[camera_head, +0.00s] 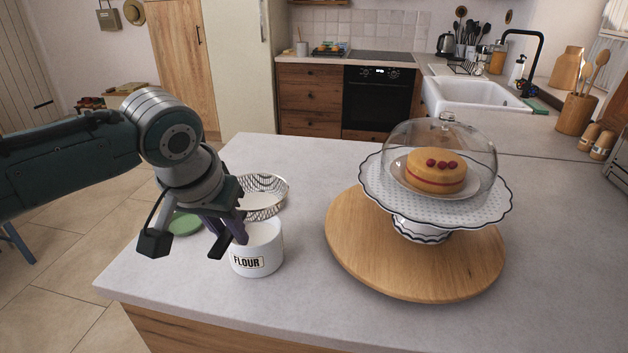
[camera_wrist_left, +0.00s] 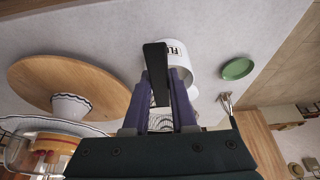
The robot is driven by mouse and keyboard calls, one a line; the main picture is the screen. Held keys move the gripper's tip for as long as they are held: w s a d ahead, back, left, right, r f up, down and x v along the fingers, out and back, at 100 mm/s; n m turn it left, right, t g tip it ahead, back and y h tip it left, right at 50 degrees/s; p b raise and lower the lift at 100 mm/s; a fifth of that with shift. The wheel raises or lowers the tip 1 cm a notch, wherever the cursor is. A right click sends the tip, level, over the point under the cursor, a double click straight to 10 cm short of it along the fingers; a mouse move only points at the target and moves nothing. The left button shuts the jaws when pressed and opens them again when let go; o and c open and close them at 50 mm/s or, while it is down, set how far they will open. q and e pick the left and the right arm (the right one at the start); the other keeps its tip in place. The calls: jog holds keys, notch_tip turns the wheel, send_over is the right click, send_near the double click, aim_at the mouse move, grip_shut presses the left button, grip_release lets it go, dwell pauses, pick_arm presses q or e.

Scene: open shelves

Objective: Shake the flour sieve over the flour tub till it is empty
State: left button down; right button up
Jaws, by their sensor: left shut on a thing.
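The flour tub (camera_head: 257,262) is a white round pot labelled FLOUR on the counter, open at the top with a pale inside. It also shows in the left wrist view (camera_wrist_left: 182,52). The flour sieve (camera_head: 264,205) is a silver mesh bowl, just behind the tub's rim and seemingly raised above the counter; its inside looks pale, and I cannot tell how much flour is in it. My left gripper (camera_head: 226,232) is at the tub's left side, shut on the sieve's dark handle (camera_wrist_left: 155,68). The gripper hides part of the tub and sieve. My right gripper is not in view.
A green lid (camera_head: 184,223) lies left of the tub. A round wooden board (camera_head: 345,250) bears a cake stand (camera_head: 485,222) with a glass dome (camera_head: 465,140) over a cake (camera_head: 436,178). Bare counter lies between tub and board. The counter's front edge is near.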

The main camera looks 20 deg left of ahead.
pick_arm(q)
jog(key=shift+d+r+p, duration=0.1)
jog(key=shift+p, duration=1.85)
dwell(1.4)
dwell(0.3)
